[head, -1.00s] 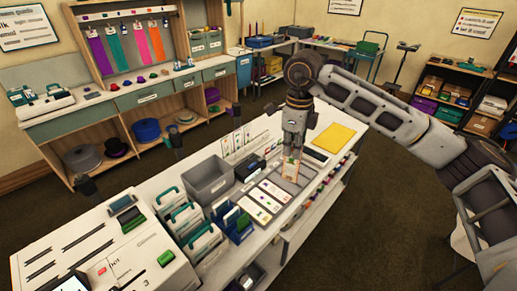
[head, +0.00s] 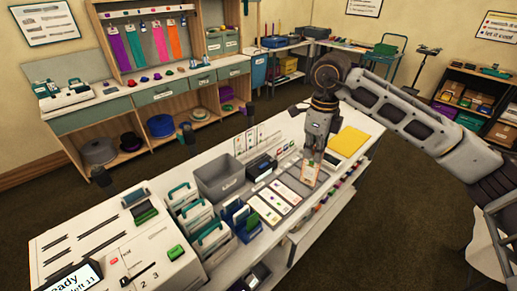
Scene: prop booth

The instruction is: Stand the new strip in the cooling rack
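My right gripper (head: 314,156) comes in from the right and points down over the far half of the white table. It appears shut on the top of a small printed strip with orange on it (head: 309,175). The strip hangs upright above flat grey trays. Several white printed strips stand upright in a row (head: 245,141) at the table's far edge, left of the gripper; their holder may be the cooling rack, but it is too small to tell. My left gripper is not in view.
Flat printed cards (head: 270,205) lie left of the held strip. A grey bin (head: 221,179), a black device (head: 262,166) and blue holders (head: 243,222) crowd the middle. A yellow sheet (head: 348,141) lies to the right. A printer-like machine (head: 140,255) fills the near left.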

